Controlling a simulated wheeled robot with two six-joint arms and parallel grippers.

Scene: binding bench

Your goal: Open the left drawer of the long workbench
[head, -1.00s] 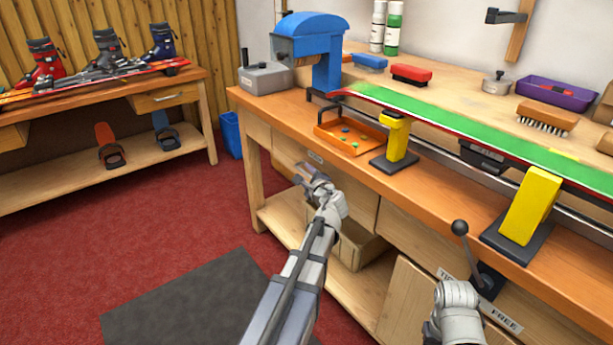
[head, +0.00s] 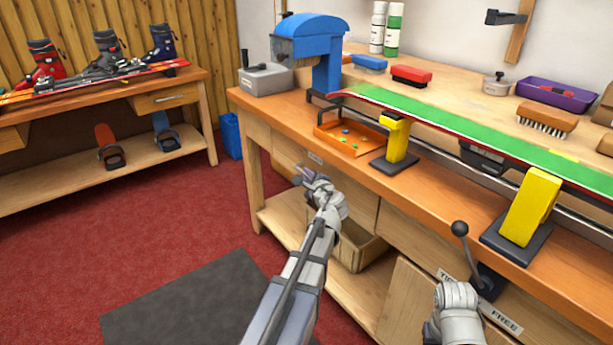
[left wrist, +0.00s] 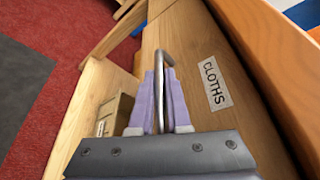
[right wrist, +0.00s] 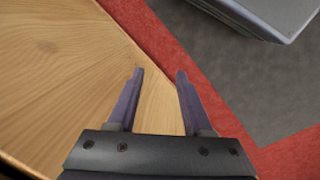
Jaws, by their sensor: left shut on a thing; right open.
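The left drawer (left wrist: 190,55) of the long workbench (head: 345,170) has a plain wooden front with a CLOTHS label and a metal bar handle (left wrist: 159,62). In the left wrist view my left gripper (left wrist: 160,75) is shut on this handle, one finger on each side. In the head view the left gripper (head: 305,175) is at the drawer front, below the label, and hides the handle. The drawer looks closed, its front close to the bench face. My right gripper (right wrist: 158,74) is open and empty in front of a wooden panel.
An open-fronted wooden box (head: 358,248) sits on the lower shelf under the drawer. A lever with a dark knob (head: 460,228) sticks out at the bench front, near my right arm. A blue bin (head: 231,135) stands left of the bench.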

